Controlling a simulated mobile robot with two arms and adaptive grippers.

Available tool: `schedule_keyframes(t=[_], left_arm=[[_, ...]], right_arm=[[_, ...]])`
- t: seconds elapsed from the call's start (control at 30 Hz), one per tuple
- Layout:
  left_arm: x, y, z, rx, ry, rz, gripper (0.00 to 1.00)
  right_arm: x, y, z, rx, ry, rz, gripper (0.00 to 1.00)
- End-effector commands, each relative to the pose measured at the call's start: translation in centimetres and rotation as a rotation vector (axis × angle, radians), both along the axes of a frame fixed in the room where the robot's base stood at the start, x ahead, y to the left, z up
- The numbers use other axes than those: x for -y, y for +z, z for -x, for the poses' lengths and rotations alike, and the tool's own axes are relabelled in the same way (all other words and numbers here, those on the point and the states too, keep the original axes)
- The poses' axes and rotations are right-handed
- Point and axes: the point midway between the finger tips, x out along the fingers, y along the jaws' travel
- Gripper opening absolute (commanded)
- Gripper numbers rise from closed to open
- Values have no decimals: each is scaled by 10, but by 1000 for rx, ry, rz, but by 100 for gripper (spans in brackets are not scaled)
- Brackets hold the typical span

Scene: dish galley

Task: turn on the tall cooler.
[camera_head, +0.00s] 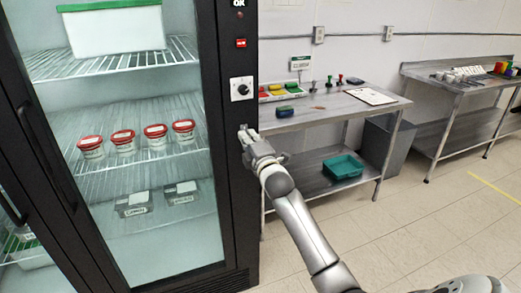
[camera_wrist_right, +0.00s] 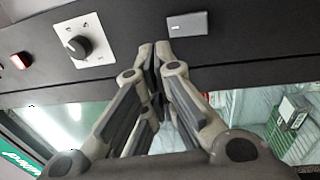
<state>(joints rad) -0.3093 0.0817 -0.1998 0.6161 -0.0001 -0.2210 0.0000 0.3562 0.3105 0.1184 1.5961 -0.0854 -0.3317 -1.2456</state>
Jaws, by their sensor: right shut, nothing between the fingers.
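The tall cooler (camera_head: 228,185) stands at the left with a black frame and a glass door. On its black front strip are a small red indicator (camera_head: 240,43) and a white plate with a round black knob (camera_head: 242,89). In the right wrist view the knob (camera_wrist_right: 78,46) and red indicator (camera_wrist_right: 21,60) lie left of the fingers, and a grey rectangular piece (camera_wrist_right: 187,23) lies just right of the fingertips. My right gripper (camera_head: 243,130) is shut and empty, below the knob, close to the strip; contact cannot be told. My left gripper is out of view.
A metal table (camera_head: 330,108) with coloured trays (camera_head: 283,90) and stamps stands right of the cooler. A teal bin (camera_head: 342,166) is on its lower shelf. A grey bin (camera_head: 392,145) and another table (camera_head: 455,85) stand farther right. The floor in front is clear.

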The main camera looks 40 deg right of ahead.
Motion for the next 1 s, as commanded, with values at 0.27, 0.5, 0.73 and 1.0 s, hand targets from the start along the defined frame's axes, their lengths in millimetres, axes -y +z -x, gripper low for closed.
schedule_keyframes(t=[0.27, 0.5, 0.73, 1.0], left_arm=[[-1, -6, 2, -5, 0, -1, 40], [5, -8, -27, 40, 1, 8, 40], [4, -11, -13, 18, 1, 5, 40], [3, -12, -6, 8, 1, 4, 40]], right_arm=[[-7, 2, 30, 0, 0, 2, 0], [-15, 7, 65, 0, 1, 2, 0], [-19, 10, 84, -1, -1, 2, 0], [-20, 11, 88, -1, -1, 0, 0]])
